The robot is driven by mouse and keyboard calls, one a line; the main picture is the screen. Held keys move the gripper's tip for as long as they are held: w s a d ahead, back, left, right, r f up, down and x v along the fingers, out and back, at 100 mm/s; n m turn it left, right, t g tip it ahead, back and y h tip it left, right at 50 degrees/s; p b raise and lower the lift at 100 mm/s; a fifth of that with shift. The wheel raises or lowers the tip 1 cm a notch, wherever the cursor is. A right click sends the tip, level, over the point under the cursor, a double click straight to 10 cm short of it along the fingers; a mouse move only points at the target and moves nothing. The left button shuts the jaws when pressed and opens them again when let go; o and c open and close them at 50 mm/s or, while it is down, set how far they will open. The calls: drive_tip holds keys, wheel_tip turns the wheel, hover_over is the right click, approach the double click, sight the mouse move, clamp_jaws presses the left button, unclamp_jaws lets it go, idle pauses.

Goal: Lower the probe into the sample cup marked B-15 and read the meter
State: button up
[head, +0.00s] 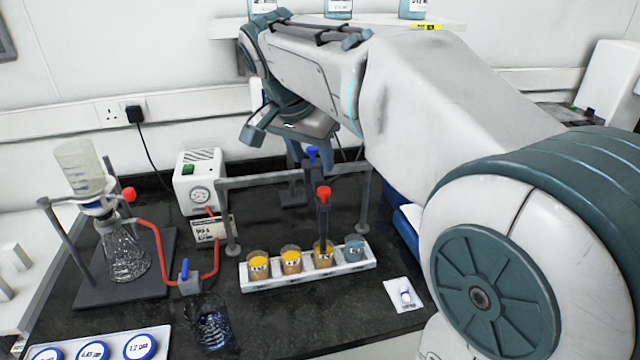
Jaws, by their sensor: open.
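A white rack (308,277) at the front holds a row of cups. The first cup (258,263), second cup (291,260) and third cup (322,254) hold amber contents; the rightmost cup (355,248) looks grey-blue. Their labels are too small to read, so I cannot tell which is B-15. A dark probe with a red top (323,195) hangs from the grey frame over the third cup; its lower end reaches that cup. A second holder with a blue knob (312,153) is behind it. My gripper (303,158) is open behind the blue knob, partly hidden; I cannot tell whether they touch.
A filtering flask (122,250) and a white pump box with a dial (200,190) stand left, joined by a red hose (160,230). A glass beaker (210,325) is at the front. A white card (404,295) lies right of the rack. I see no clearly readable meter.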

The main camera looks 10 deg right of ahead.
sight(323, 189)
drive_tip(key=x, duration=0.9)
drive_tip(key=shift+f, duration=0.1)
